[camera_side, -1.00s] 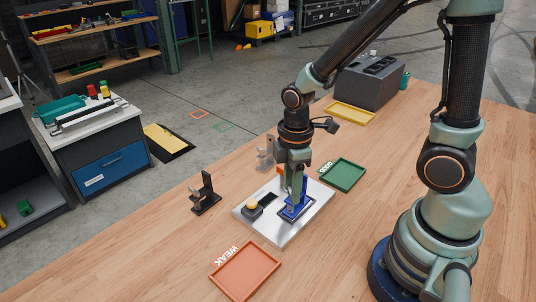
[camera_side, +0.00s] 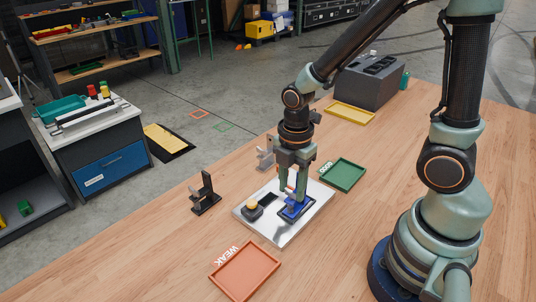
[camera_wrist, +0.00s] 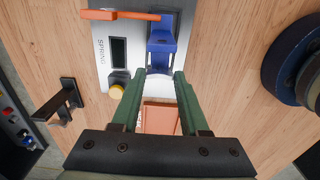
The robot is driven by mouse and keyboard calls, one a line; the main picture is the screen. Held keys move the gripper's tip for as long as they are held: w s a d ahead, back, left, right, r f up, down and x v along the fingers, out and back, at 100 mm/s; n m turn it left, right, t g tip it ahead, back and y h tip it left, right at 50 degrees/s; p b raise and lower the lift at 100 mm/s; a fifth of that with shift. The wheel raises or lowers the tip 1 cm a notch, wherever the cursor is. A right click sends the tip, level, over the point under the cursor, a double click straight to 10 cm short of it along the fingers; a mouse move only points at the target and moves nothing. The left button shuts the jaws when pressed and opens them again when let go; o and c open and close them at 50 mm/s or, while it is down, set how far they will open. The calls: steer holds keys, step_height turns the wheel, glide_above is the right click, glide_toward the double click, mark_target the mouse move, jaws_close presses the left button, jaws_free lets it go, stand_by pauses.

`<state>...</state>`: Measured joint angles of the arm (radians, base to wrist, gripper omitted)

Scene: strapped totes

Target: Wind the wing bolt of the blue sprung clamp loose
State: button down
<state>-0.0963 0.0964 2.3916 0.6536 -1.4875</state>
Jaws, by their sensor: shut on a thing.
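The blue sprung clamp (camera_side: 297,208) stands on a pale plate (camera_side: 283,235); it also shows in the wrist view (camera_wrist: 162,42). My gripper (camera_side: 291,197) points down at the clamp, with its two green fingers on either side of it. In the wrist view my gripper (camera_wrist: 163,74) has its fingertips at the clamp's near end. The fingers are shut on a small grey part there, which looks like the wing bolt (camera_wrist: 160,71). The bolt is mostly hidden, and its thread cannot be seen.
A yellow-domed button (camera_side: 252,206) and dark slot (camera_side: 269,198) share the plate. A green GOOD tray (camera_side: 343,187), red WEAK tray (camera_side: 224,286) and yellow tray (camera_side: 349,119) lie around it. A dark bracket (camera_side: 206,195) and grey bracket (camera_side: 265,155) stand nearby.

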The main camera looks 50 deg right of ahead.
mark_target(292, 191)
stand_by(0.3)
steer(key=shift+c, duration=2)
jaws_free()
steer(key=shift+r, duration=0.1)
step_height(292, 191, up, 12)
